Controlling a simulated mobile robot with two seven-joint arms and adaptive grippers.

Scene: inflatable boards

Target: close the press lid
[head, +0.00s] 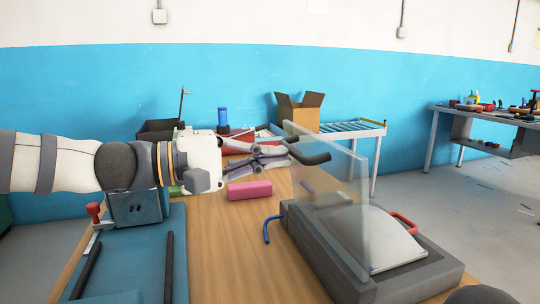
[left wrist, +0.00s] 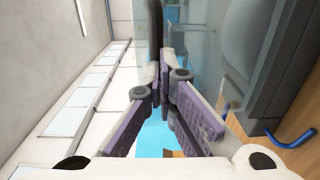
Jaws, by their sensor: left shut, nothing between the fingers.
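The press (head: 430,278) is a grey base at the right of the wooden table. Its clear lid (head: 340,200) stands raised, close to upright, with a dark handle (head: 310,158) on its upper part. A pale curved sheet shows in the base behind the lid. My left gripper (head: 284,155) comes in from the left, shut and empty, its fingertips close to the handle. In the left wrist view the purple-padded fingers (left wrist: 168,88) meet just below the dark handle (left wrist: 155,35), beside the clear lid (left wrist: 195,35). I cannot tell whether they touch it. My right gripper does not show.
A blue hooked handle (head: 267,230) stands left of the press and a red handle (head: 406,222) at its right. A pink block (head: 249,190) lies below my left gripper. A cardboard box (head: 297,112) is behind. Bare table lies left of the press.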

